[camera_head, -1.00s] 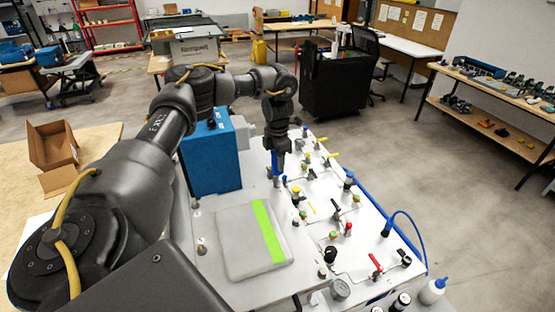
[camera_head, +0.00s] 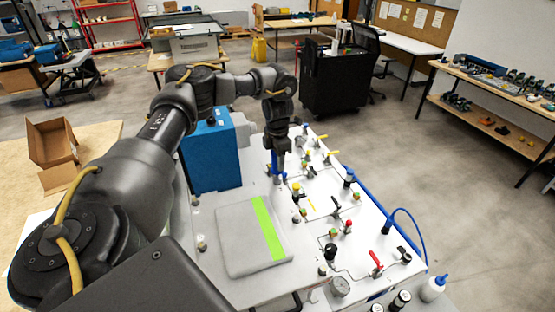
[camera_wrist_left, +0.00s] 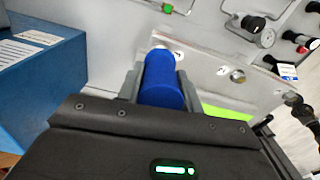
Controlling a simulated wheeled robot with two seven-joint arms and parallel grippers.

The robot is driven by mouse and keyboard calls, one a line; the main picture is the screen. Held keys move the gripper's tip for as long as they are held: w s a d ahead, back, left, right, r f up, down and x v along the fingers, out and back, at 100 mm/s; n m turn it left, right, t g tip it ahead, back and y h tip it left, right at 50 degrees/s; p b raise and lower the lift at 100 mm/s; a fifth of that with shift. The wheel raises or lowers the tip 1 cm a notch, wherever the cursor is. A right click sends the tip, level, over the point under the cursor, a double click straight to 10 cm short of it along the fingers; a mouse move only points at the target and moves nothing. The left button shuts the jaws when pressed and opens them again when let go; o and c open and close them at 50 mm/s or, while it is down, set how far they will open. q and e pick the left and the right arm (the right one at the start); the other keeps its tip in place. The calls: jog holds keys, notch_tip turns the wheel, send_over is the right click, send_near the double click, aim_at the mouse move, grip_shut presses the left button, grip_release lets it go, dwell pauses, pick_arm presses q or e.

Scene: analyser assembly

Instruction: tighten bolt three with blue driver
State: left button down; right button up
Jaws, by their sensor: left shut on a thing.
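My left gripper (camera_head: 278,152) is shut on the blue driver (camera_head: 276,171), which points down at the white analyser panel (camera_head: 238,200) next to the blue box. In the left wrist view the driver's blue handle (camera_wrist_left: 164,80) sits between the two fingers. Its tip is hidden behind the handle, so I cannot tell whether it touches a bolt. Numbered marks show on the pale plate (camera_wrist_left: 218,68) beside the handle. I cannot tell which bolt is number three. My right gripper is not in view.
The blue box (camera_head: 211,158) stands close to the left of my gripper. A grey plate with a green stripe (camera_head: 268,228) lies in front. Several valves and knobs, one with a red handle (camera_head: 376,260), cover the panel's right side. An open cardboard box (camera_head: 51,145) is at left.

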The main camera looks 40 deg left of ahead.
pick_arm(q)
jog(key=shift+r+m+p, duration=0.1)
jog(key=shift+m+p, duration=0.35)
jog(key=shift+m, duration=0.75)
jog(key=m, duration=0.6)
jog(key=shift+m, duration=0.4)
jog(key=m, duration=0.3)
jog(key=shift+m, duration=0.3)
jog(key=m, duration=0.3)
jog(key=shift+m, duration=0.7)
